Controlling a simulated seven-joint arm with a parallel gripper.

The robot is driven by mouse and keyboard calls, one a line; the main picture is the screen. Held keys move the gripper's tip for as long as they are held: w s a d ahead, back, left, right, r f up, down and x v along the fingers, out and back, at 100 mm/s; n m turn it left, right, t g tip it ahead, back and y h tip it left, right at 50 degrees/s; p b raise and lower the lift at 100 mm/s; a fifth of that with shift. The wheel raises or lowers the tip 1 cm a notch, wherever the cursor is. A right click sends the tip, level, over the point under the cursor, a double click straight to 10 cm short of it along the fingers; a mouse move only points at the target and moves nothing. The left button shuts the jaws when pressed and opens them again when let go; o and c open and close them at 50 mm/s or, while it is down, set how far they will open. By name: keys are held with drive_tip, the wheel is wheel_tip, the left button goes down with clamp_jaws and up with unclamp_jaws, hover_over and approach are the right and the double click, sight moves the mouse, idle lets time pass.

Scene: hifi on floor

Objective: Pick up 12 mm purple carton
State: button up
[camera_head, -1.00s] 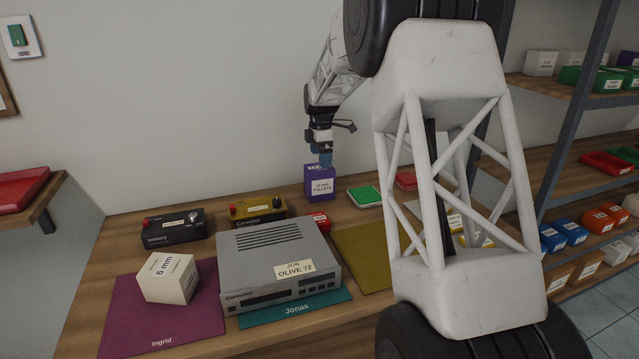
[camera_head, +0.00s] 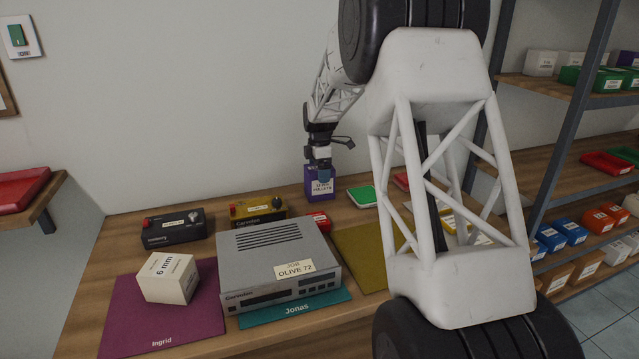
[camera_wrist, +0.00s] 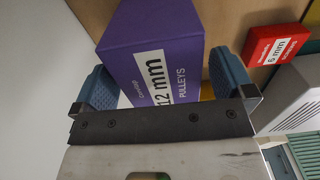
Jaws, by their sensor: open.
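The purple carton (camera_head: 319,190), with a white label, stands upright on the wooden table near the wall. In the wrist view the carton (camera_wrist: 155,45) shows a label reading "12 mm PULLEYS". My gripper (camera_head: 321,172) is at the carton's top from above, its fingers partly in front of the carton. In the wrist view my gripper (camera_wrist: 165,85) is open, with one blue finger on each side of the carton. The left finger looks close to the carton's side; I cannot tell whether either finger touches it.
A gold device (camera_head: 258,208), a black device (camera_head: 172,229) and a grey unit (camera_head: 277,264) stand to the left and front. A green-topped box (camera_head: 362,196) stands close on the right. A white 6 mm box (camera_head: 168,278) is front left.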

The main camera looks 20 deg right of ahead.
drive_tip(key=shift+f, duration=0.9)
drive_tip(key=c, duration=1)
drive_tip(key=shift+c, duration=0.2)
drive_tip(key=shift+r, duration=0.2)
drive_tip(key=shift+r, duration=1.45)
drive_tip(key=shift+s+r, duration=0.2)
drive_tip(key=s+a+r, duration=0.1)
drive_tip(key=s+a, duration=0.1)
drive_tip(key=s, duration=1.3)
drive_tip(key=shift+s+a+r, duration=0.2)
drive_tip(key=shift+a, duration=0.15)
